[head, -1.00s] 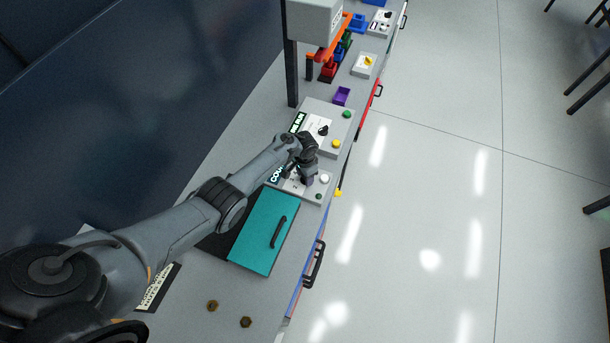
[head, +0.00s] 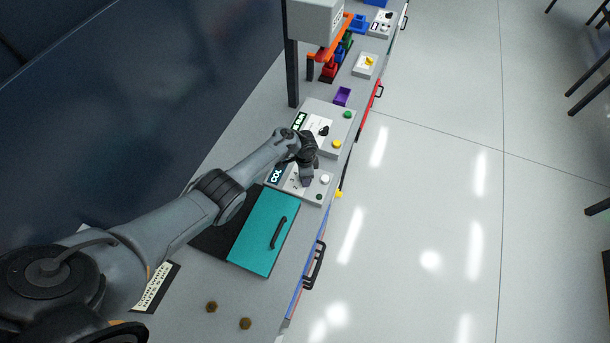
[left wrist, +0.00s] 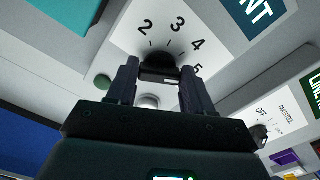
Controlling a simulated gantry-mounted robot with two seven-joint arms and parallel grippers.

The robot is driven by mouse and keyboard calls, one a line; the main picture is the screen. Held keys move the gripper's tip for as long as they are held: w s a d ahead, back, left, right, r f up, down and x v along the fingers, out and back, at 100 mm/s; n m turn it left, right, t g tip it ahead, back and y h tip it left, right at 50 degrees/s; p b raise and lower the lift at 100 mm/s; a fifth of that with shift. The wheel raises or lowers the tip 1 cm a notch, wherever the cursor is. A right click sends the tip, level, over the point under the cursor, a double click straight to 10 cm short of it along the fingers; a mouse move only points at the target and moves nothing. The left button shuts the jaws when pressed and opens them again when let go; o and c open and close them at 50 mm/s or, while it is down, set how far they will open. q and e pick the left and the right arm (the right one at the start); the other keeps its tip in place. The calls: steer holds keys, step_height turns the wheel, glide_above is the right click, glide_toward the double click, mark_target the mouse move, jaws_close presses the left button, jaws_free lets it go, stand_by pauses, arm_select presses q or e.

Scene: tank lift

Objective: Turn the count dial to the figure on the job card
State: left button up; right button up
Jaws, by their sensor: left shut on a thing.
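The count dial (left wrist: 158,59) is a dark round knob on a white plate in the left wrist view. The figures 2, 3, 4 and 5 show around it. My left gripper (left wrist: 159,70) is shut on the dial, with one finger on each side. I cannot tell which figure the dial points to. In the head view my left gripper (head: 307,180) is over the count panel (head: 273,187) and hides the dial. A white strip with dark print (head: 156,287) lies at the lower left; its print is too small to read. My right gripper is not in view.
A white button (head: 325,179) and a green button (head: 319,197) sit beside the dial. A panel with another knob (head: 323,131) stands just beyond. A teal lid with a handle (head: 255,240) is on the near side. Two brown nuts (head: 211,307) lie on the bench.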

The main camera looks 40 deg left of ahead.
arm_select(q)
steer(key=o, duration=1)
steer(key=shift+o, duration=0.2)
steer(key=shift+r, duration=0.45)
step_height(320, 180, up, 10)
steer(key=p, duration=0.4)
steer(key=shift+f, duration=0.1)
